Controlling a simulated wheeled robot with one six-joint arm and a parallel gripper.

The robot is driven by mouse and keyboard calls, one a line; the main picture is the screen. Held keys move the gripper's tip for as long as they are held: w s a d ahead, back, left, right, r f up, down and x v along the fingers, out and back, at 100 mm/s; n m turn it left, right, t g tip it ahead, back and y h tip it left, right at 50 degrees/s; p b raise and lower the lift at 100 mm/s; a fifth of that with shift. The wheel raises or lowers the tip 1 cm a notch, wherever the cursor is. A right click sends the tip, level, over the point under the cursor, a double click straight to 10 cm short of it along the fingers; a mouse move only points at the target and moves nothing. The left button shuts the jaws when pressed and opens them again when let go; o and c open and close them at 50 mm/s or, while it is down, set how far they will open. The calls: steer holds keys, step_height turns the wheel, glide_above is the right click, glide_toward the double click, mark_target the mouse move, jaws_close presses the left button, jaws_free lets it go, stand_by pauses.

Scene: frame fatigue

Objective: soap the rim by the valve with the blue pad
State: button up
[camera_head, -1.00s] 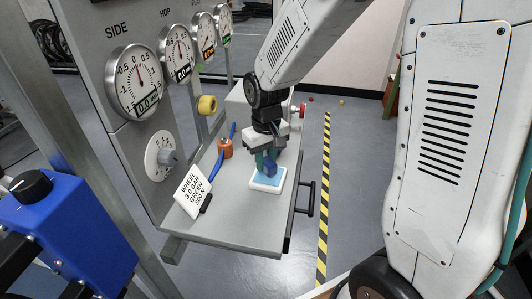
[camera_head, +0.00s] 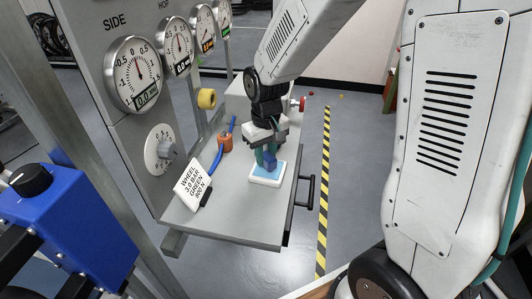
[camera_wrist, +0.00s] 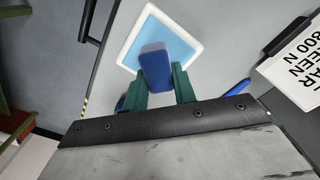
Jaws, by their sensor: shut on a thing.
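My gripper (camera_head: 267,154) has green fingers and points down over the shelf. It is shut on the blue pad (camera_head: 270,159), a small dark blue block. The wrist view shows the pad (camera_wrist: 155,66) between the two fingers. Below it is a white square dish (camera_head: 266,183) with a light blue surface, also in the wrist view (camera_wrist: 196,32). The pad's lower end is over or at this surface; I cannot tell whether it touches. I cannot make out the valve or the rim in these views.
A sign on the shelf (camera_head: 193,186) reads "WHEEL 3.0 BAR GREEN 800 N". Behind it are an orange object (camera_head: 226,142) and a blue bar (camera_head: 217,158). A gauge panel (camera_head: 110,42) rises at left. A blue box with a black knob (camera_head: 68,220) stands front left.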

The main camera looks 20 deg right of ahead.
mark_target(266, 154)
steer(key=shift+f, duration=0.5)
stand_by(1.0)
steer(key=shift+r, duration=0.1)
steer(key=shift+r, duration=3.45)
